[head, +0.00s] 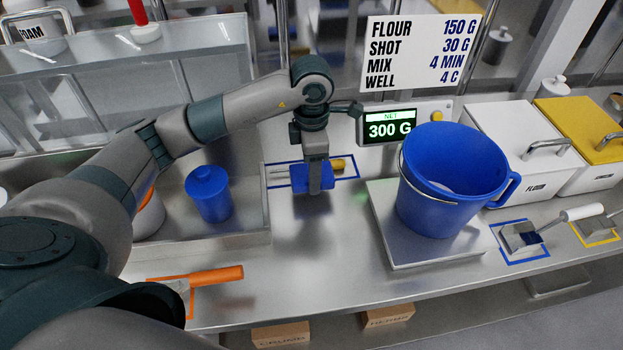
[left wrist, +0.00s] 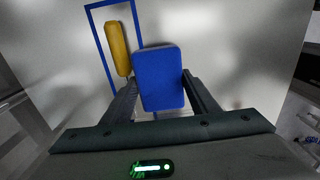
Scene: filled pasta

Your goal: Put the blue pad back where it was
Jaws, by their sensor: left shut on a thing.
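The blue pad (head: 298,181) is between the fingers of my left gripper (head: 315,189), which is shut on it above the steel counter. In the left wrist view the pad (left wrist: 159,78) fills the space between the two fingers. A blue outlined rectangle (head: 350,178) is marked on the counter behind the pad. A yellow-handled tool (head: 338,164) lies inside this outline; its handle also shows in the left wrist view (left wrist: 119,48). The pad covers part of the outline. My right gripper is not in view.
A blue bucket (head: 450,190) stands on a scale (head: 440,252), with a display (head: 388,127) reading 300 G. A blue lidded jar (head: 210,192) stands in the tray at left. An orange-handled scraper (head: 210,276) lies in front. Counter between the gripper and scale is clear.

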